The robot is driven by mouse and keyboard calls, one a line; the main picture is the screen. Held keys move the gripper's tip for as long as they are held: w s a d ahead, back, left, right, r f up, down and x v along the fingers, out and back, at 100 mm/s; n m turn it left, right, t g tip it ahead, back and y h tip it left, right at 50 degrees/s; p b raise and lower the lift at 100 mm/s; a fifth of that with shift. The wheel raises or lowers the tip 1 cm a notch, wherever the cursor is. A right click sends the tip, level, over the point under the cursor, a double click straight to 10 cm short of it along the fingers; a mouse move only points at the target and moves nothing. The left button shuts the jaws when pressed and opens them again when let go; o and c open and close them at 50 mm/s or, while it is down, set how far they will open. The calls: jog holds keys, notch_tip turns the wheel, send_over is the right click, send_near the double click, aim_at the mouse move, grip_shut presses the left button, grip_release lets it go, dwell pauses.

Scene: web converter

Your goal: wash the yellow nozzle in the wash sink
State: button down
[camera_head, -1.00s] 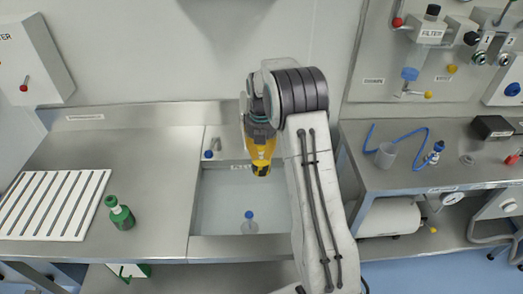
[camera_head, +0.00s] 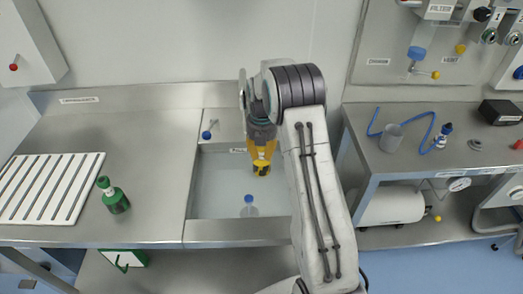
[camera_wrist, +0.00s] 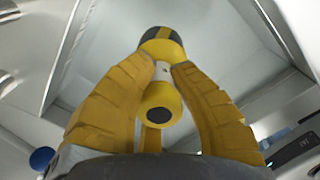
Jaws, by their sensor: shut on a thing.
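The yellow nozzle (camera_head: 262,169), with a dark end, is held in my gripper (camera_head: 262,158). In the wrist view, the yellow fingers (camera_wrist: 160,92) close around the pale middle of the nozzle (camera_wrist: 160,107), whose yellow-and-black end points away. The wash sink (camera_head: 225,232) is a rectangular steel basin in the counter. My gripper points down over its back right part. I cannot tell whether the nozzle touches the water or hangs above it. A small blue-topped piece (camera_head: 248,199) stands in the sink.
A green bottle (camera_head: 116,202) and a white slotted rack (camera_head: 48,188) stand on the counter left of the sink. A small blue-knobbed tap (camera_head: 207,135) is behind the sink. The right bench holds a grey cup (camera_head: 391,138) and blue tubing (camera_head: 417,127). Counter between bottle and sink is clear.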

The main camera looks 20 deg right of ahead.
jog(key=shift+f+b, duration=2.75)
jog(key=shift+f, duration=2.1)
jog(key=shift+s+d+b, duration=0.15)
jog(key=shift+s+d, duration=0.2)
jog(key=shift+d, duration=0.45)
jog(key=shift+s+d+b, duration=0.15)
jog(key=shift+s+d, duration=0.15)
jog(key=shift+d, duration=0.5)
jog(key=shift+w+a, duration=0.4)
jog(key=shift+a, duration=0.6)
jog(key=shift+w+a, duration=0.4)
jog(key=shift+a, duration=0.6)
jog(key=shift+w+a, duration=0.4)
jog(key=shift+a, duration=0.6)
jog(key=shift+d+r, duration=0.1)
jog(key=shift+d, duration=0.05)
jog(key=shift+s+d+b, duration=0.15)
jog(key=shift+s+d, duration=0.25)
jog(key=shift+d, duration=0.55)
jog(key=shift+s+d+b, duration=0.15)
jog(key=shift+s+d, duration=0.25)
jog(key=shift+d, duration=0.55)
jog(key=shift+s+d+b, duration=0.15)
jog(key=shift+s+d, duration=0.25)
jog(key=shift+d, duration=0.55)
jog(key=shift+w+a, duration=0.35)
jog(key=shift+a, duration=0.45)
jog(key=shift+w+a, duration=0.3)
jog(key=shift+a, duration=0.5)
